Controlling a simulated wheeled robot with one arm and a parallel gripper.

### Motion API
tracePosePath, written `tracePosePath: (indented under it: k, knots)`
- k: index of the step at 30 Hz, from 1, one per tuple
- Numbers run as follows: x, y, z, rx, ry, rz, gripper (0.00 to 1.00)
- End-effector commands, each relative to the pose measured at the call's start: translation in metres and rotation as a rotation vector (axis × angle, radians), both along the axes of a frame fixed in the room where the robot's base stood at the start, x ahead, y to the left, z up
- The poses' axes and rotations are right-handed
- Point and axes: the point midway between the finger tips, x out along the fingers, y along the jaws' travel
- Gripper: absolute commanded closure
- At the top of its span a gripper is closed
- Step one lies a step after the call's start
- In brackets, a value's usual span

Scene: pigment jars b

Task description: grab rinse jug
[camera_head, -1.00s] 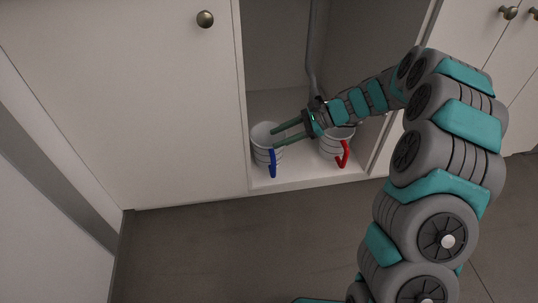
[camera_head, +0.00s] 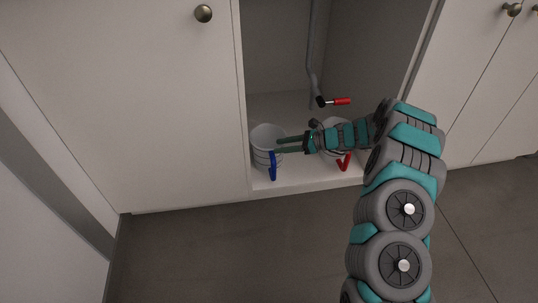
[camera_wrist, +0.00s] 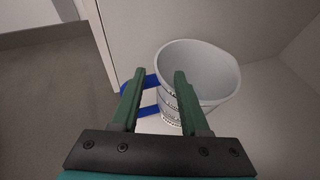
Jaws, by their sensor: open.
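A white jug with a blue handle (camera_head: 263,137) stands upright at the left of the open cabinet's floor. A second white jug with a red handle (camera_head: 343,162) stands to its right, mostly hidden behind my arm. Which is the rinse jug, I cannot tell. My gripper (camera_head: 278,144) is open and empty at the right side of the blue-handled jug. In the wrist view, that jug (camera_wrist: 213,78) lies just beyond the fingers of my gripper (camera_wrist: 157,76), and its blue handle (camera_wrist: 150,84) shows between them. Whether the fingers touch it, I cannot tell.
A grey pipe (camera_head: 312,50) with a red-handled valve (camera_head: 341,101) comes down inside the cabinet, behind the jugs. A closed door (camera_head: 130,105) is on the left, close to the blue-handled jug. The floor in front (camera_head: 220,250) is clear.

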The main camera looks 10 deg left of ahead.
Motion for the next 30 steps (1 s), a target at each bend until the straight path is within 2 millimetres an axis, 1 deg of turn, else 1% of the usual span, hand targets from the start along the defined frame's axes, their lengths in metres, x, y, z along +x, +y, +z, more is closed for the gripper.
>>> tracePosePath:
  k: [5, 9, 16, 17, 28, 30]
  knots:
    - [-0.004, 0.022, -0.017, 0.0, 0.002, 0.003, 0.55]
    - [0.0, 0.037, -0.021, -0.002, 0.0, 0.001, 0.55]
    - [0.0, 0.039, -0.021, -0.001, -0.001, 0.0, 0.55]
    - [0.0, 0.039, -0.021, -0.001, -0.001, 0.0, 0.57]
    - [0.0, 0.039, -0.022, -0.001, 0.0, 0.001, 0.99]
    - [0.0, 0.039, -0.022, -0.002, 0.0, 0.001, 1.0]
